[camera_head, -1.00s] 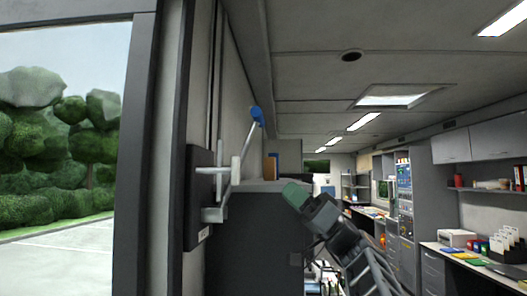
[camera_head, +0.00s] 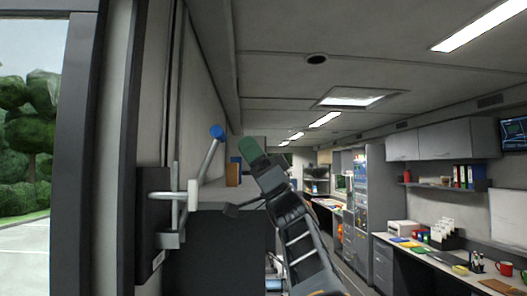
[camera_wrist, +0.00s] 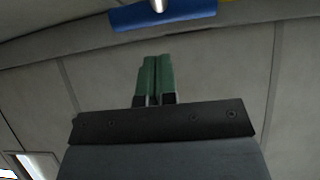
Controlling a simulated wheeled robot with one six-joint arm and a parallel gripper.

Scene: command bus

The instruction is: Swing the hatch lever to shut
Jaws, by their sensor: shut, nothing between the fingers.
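The hatch lever (camera_head: 208,156) is a silver bar with a blue end knob (camera_head: 217,131). It is mounted on a dark plate (camera_head: 153,222) beside the door opening and slants up and to the right. My gripper (camera_head: 247,149) has green fingertips. It stands to the right of the knob in the head view, pointing up and left, apart from it in the picture. In the wrist view the green fingers (camera_wrist: 154,78) are together with nothing between them. The blue knob (camera_wrist: 163,14) lies beyond their tips at the top, with a gap between.
A grey cabinet (camera_head: 215,240) stands below and behind the lever, with a brown upright item (camera_head: 232,174) on top. A desk (camera_head: 440,262) with several small things runs along the right. The aisle between is open, and the ceiling is above.

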